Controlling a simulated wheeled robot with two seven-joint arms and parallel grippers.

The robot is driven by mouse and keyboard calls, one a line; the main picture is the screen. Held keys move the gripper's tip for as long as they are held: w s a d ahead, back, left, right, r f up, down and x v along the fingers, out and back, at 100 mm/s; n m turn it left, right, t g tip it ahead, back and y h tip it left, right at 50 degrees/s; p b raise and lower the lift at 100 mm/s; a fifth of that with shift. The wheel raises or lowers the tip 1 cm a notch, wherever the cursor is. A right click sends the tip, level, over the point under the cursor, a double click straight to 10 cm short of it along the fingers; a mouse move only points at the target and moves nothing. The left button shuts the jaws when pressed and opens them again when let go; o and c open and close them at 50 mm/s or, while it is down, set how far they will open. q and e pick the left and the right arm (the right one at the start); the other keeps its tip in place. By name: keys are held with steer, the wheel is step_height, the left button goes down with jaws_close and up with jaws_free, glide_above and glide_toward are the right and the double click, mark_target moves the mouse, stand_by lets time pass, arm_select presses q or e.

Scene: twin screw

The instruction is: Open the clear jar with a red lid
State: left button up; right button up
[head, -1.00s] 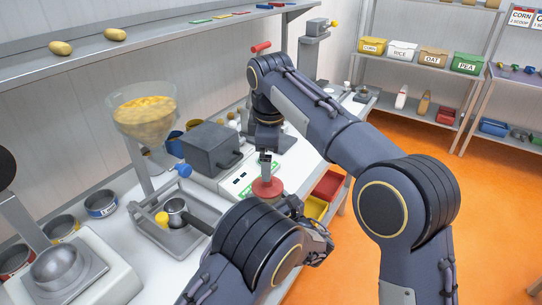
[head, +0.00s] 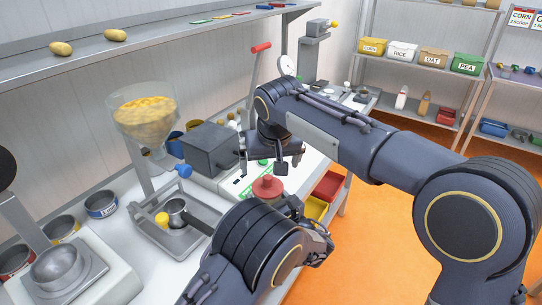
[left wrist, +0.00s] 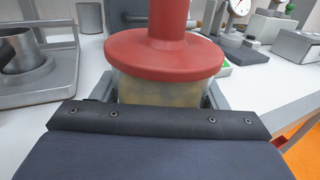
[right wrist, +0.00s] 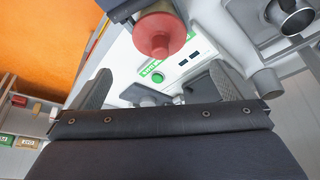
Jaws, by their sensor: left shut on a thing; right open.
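The clear jar (left wrist: 160,92) has yellowish contents and a red lid (left wrist: 165,55) with a tall red knob. The lid sits on the jar. It also shows in the head view (head: 268,188) and at the top of the right wrist view (right wrist: 160,36). My left gripper (left wrist: 163,97) is shut around the jar body, one finger on each side; its arm hides most of the jar in the head view. My right gripper (right wrist: 160,88) is open and empty, with its fingers apart from the lid. In the head view it (head: 281,165) is above and behind the lid.
A white machine with a green button (right wrist: 159,76) stands behind the jar. A grey box (head: 210,150) and a hopper (head: 143,110) are to the left. Red (head: 330,184) and yellow (head: 316,207) bins are close on the right.

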mark_target(268, 177)
steer(key=x, duration=0.9)
steer(key=shift+f, duration=0.1)
steer(key=c, duration=1.1)
steer(key=shift+c, duration=0.2)
steer(key=shift+r, duration=0.25)
steer(key=shift+r, duration=0.9)
steer(key=shift+r, duration=2.05)
arm_select(q)
steer(key=o, duration=1.4)
